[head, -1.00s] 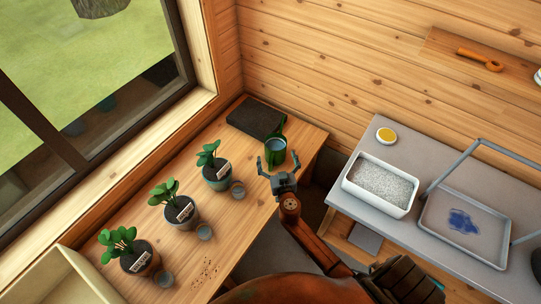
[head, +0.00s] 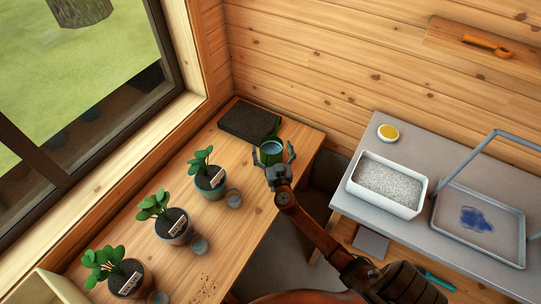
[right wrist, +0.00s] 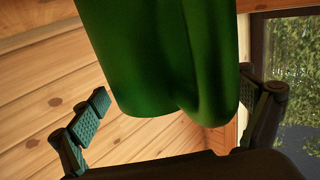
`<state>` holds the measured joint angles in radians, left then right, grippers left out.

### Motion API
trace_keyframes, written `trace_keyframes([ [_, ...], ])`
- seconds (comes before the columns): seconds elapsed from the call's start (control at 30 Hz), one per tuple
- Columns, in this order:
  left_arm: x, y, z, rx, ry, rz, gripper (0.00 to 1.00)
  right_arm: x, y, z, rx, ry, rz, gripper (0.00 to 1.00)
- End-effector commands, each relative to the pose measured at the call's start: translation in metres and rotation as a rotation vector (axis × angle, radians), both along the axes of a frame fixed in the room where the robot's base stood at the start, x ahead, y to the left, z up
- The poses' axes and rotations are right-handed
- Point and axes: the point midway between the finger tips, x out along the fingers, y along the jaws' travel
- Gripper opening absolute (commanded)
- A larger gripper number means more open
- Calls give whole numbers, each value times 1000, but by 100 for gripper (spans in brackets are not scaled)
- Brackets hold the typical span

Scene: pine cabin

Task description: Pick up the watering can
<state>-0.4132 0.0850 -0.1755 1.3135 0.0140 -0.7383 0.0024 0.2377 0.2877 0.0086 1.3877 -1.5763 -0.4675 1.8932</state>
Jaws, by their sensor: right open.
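The green watering can (head: 270,152) stands near the far right end of the wooden table, with bluish water showing in its top. In the right wrist view its green body (right wrist: 165,60) fills the upper middle. My right gripper (head: 273,158) is open, with one finger on each side of the can. In the right wrist view the left finger (right wrist: 85,122) is clearly apart from the can, and the right finger (right wrist: 262,90) is close to it. My left gripper is not in view.
Several potted plants (head: 172,222) with labels and small glasses (head: 234,198) line the table (head: 240,222). A dark flat slab (head: 240,119) lies behind the can. At right, a grey bench holds a white gravel tub (head: 388,184) and a metal tray (head: 479,222).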

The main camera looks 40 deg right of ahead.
Motion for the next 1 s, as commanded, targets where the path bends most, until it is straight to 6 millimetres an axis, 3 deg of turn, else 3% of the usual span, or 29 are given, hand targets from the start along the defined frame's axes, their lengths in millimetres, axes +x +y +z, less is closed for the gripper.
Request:
trace_keyframes([
  [0.27, 0, 0, 0, -1, 0, 1, 34, 3, -2, 0, 0, 1, 0, 95],
  [1.0, -1, 0, 0, 0, 2, 1, 34, 3, -2, -1, 0, 3, -1, 45],
])
